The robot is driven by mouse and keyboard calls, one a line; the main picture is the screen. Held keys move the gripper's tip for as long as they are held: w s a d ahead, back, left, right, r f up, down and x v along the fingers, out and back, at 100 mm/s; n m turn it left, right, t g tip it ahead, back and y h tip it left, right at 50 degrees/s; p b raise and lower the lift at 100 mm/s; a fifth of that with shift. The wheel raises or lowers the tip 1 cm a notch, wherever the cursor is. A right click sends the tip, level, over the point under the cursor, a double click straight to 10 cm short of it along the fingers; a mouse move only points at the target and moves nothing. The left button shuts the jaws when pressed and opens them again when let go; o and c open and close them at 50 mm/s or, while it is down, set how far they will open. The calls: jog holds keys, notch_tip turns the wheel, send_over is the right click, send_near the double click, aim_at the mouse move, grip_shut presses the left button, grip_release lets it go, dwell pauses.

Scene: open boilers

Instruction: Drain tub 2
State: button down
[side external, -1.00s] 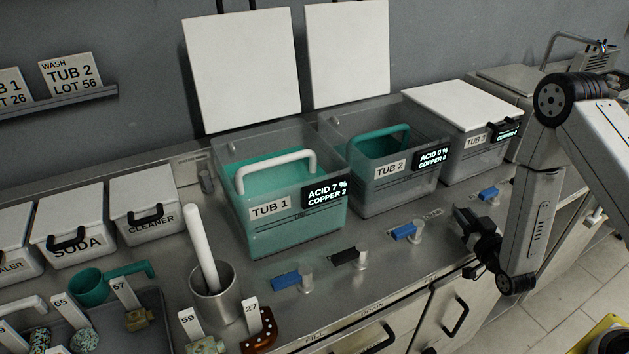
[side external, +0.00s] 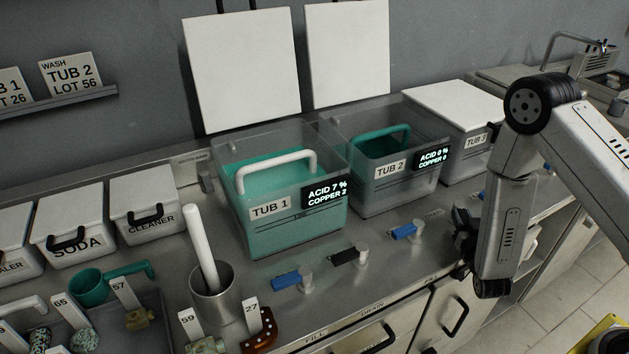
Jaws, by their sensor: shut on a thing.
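I cannot make out the liquid level. A blue-handled valve (side external: 405,232) stands in front of it. My gripper (side external: 464,235) is to the right of that valve, low at the counter's front edge, at the place of tub 2's drain valve. It is shut on what seems to be that valve's handle, mostly hidden by my fingers and wrist.
Tub 1 (side external: 268,220) holds teal liquid and has a blue-handled (side external: 287,281) and a black-handled valve (side external: 345,256) in front. Lidded tub 3 (side external: 462,164) is behind my arm. A metal cup (side external: 214,297) with a white-handled tool stands at the front left.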

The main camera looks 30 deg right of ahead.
jog(key=shift+w, duration=0.1)
jog(key=shift+c, duration=2.4)
grip_release()
jog(key=v, duration=0.8)
jog(key=shift+d, duration=0.1)
